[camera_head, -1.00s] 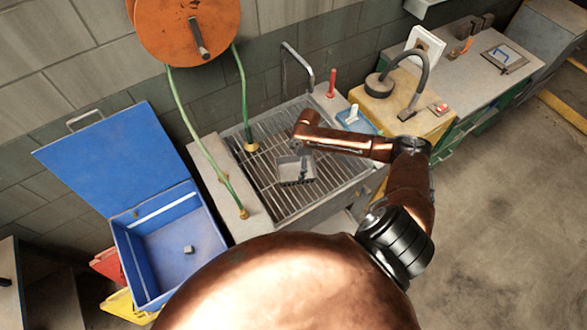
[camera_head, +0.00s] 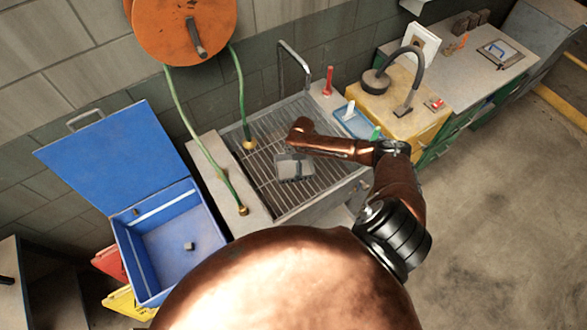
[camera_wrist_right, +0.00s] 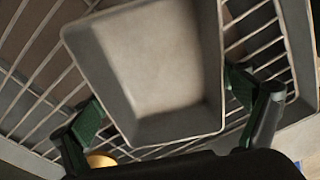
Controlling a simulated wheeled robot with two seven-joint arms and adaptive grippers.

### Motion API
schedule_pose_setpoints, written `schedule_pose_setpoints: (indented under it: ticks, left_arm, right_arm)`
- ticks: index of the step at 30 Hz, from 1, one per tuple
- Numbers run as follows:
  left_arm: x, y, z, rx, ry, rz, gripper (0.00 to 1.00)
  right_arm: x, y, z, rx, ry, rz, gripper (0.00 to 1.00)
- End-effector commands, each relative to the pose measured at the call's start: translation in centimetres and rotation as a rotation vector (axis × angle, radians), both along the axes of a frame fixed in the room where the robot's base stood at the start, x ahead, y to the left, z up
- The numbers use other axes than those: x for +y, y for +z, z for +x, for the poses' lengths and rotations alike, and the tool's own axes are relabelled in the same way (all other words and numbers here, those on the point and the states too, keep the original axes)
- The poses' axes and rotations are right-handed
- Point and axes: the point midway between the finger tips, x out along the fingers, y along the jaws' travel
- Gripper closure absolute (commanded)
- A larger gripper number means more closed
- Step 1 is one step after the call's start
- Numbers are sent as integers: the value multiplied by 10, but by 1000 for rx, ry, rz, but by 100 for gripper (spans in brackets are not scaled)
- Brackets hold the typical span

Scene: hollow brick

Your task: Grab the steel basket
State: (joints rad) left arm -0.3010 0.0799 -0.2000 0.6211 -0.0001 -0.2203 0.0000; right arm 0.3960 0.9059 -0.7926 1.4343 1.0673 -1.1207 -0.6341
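The steel basket (camera_head: 295,174) is a small grey box on the bars of the sink grid (camera_head: 258,178) in the head view. In the right wrist view the steel basket (camera_wrist_right: 155,65) fills the middle, with sloping walls and a flat floor. My right gripper (camera_wrist_right: 163,97) has one green-padded finger on each side of the basket's near end. The fingers are apart, close to its side walls; I cannot tell whether they touch. In the head view my right gripper (camera_head: 293,156) is over the basket, mostly hidden by my copper wrist. My left gripper is not in view.
An open blue bin (camera_head: 165,255) stands left of the sink. Green hoses (camera_head: 187,130) run down from an orange reel (camera_head: 185,30). A faucet (camera_head: 300,60) rises behind the grid. A yellow box (camera_head: 410,120) and bench stand to the right. The floor at right is clear.

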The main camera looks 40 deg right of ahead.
Motion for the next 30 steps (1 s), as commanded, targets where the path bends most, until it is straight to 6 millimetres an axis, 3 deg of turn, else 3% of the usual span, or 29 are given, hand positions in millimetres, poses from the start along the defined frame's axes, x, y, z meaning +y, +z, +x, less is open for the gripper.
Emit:
schedule_pose_setpoints:
  ticks: [9,20,27,30]
  left_arm:
    - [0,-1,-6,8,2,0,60]
    - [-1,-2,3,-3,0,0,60]
    - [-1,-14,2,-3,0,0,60]
    - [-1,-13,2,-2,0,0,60]
  right_arm:
    - [0,1,1,-2,0,0,41]
    - [-1,5,2,-3,0,-1,41]
    - [-1,32,2,-7,1,0,41]
    - [13,48,-6,-4,6,2,41]
